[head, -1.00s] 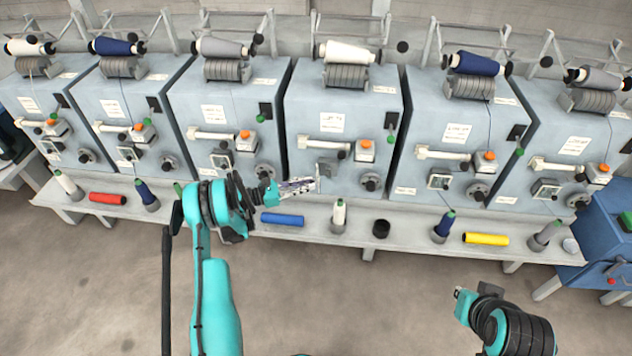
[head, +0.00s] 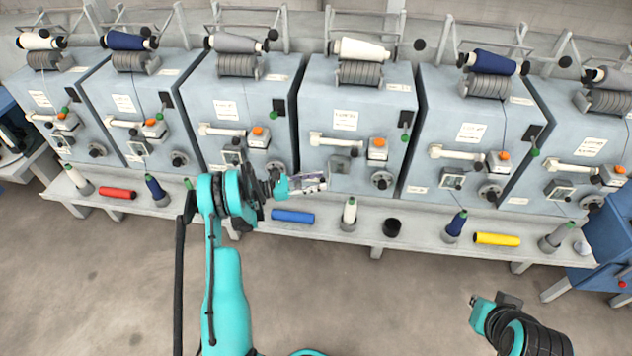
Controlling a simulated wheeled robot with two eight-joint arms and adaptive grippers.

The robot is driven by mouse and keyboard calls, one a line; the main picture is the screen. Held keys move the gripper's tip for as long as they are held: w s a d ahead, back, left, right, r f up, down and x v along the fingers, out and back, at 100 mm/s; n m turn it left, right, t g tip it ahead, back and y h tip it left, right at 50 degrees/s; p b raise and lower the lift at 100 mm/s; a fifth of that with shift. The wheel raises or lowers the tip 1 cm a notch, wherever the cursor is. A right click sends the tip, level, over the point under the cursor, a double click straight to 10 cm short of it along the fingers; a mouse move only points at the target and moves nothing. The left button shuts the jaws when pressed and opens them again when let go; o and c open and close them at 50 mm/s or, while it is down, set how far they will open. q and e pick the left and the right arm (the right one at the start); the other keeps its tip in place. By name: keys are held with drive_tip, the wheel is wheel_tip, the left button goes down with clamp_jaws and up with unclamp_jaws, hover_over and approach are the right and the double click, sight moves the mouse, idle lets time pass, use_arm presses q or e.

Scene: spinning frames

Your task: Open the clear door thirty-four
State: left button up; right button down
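A row of grey-blue spinning units bears white labels, too small to read, so I cannot tell which is thirty-four. Small square windowed covers sit low on the fronts: on the third unit (head: 232,157), the fourth unit (head: 340,165), the fifth unit (head: 452,179) and the sixth unit (head: 558,190). The fourth unit's cover looks plain grey. My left gripper (head: 310,183) appears in front of the lower left of the fourth unit; contact and finger opening cannot be told. My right gripper (head: 473,301) is low at the right, away from the units, its fingers barely visible.
A light shelf (head: 335,229) runs below the units. It carries a red tube (head: 117,193), a blue tube (head: 293,216), a white bobbin (head: 349,214), a black cup (head: 392,228) and a yellow tube (head: 497,239). Open grey floor (head: 120,280) lies in front.

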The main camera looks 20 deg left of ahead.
use_arm(q)
drive_tip(key=v, duration=1.2)
idle(0.3)
